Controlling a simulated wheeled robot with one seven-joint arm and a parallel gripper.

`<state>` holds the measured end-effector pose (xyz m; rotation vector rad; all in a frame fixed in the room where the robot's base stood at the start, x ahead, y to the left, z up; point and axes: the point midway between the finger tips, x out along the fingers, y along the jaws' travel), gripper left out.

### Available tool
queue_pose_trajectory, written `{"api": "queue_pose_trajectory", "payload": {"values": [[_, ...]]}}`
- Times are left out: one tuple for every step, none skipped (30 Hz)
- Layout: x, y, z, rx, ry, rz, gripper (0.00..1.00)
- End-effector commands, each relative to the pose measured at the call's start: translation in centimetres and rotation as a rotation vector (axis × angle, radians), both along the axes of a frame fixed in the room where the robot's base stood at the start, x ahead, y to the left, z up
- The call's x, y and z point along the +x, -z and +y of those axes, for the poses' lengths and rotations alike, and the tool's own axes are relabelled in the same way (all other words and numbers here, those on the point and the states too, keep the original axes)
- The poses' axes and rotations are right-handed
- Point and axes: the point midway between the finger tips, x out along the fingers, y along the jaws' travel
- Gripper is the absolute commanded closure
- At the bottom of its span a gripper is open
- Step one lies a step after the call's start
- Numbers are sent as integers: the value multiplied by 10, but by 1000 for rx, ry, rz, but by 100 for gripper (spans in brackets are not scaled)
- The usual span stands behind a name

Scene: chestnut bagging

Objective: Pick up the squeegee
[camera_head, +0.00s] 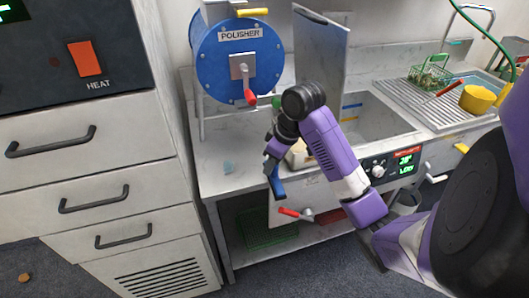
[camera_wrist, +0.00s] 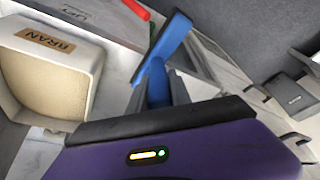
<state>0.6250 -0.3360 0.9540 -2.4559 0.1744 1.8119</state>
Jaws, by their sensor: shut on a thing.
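The squeegee (camera_head: 278,187) is blue and hangs down from my gripper (camera_head: 271,160) in front of the counter's front edge. In the wrist view the blue squeegee (camera_wrist: 170,42) stands out beyond my gripper (camera_wrist: 156,90), its handle between the two dark fingers and its wide head past the fingertips. My gripper is shut on the handle. The fingers hide part of the handle.
A box labelled BRAN (camera_wrist: 45,72) is close on the left in the wrist view. A blue polisher drum (camera_head: 238,60) stands on the counter (camera_head: 225,184). A red-handled valve (camera_head: 289,212) is below the squeegee. A sink (camera_head: 372,120) is behind my arm.

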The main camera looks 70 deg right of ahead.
Motion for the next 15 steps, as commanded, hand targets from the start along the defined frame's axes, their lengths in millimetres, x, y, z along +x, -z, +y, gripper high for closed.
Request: {"api": "queue_pose_trajectory", "payload": {"values": [[-9, -1, 11, 3, 4, -6, 100], [-13, -4, 12, 0, 5, -1, 100], [-16, -4, 15, 1, 5, 1, 100], [-19, -4, 18, 0, 5, 1, 100], [-21, -4, 21, -1, 4, 0, 100], [-24, -4, 25, 0, 4, 0, 100], [-25, -4, 28, 1, 4, -2, 100], [-27, -3, 30, 0, 3, -1, 100], [-30, -3, 32, 0, 3, 0, 100], [-31, -2, 34, -1, 3, 1, 100], [-33, -2, 35, -1, 3, 1, 100], [-34, -2, 37, -1, 3, 1, 100], [-35, -2, 39, -2, 2, 0, 100], [-36, -2, 40, -1, 3, 1, 100], [-37, -2, 42, -1, 1, 1, 100]]}}
